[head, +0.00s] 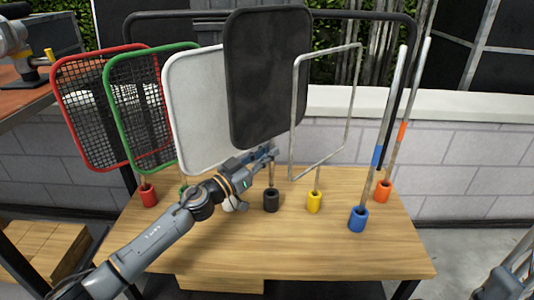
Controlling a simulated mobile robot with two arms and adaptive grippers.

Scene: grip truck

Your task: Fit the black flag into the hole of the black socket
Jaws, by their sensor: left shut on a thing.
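The black flag (268,75) is a dark rounded panel on a thin pole, upright and slightly tilted. My left gripper (268,154) is shut on its pole just below the panel. The pole's lower end comes down to the black socket (271,202) on the wooden table. I cannot tell whether its tip is inside the hole or just behind or above the rim. My right gripper is not in view; only a part of my right arm shows at the bottom right corner.
Red (148,195), yellow (314,202), blue (358,219) and orange (383,191) sockets hold poles on the wooden table (300,255). A white panel (195,110) and a wire frame (293,120) stand close beside the black flag. The table's front is clear.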

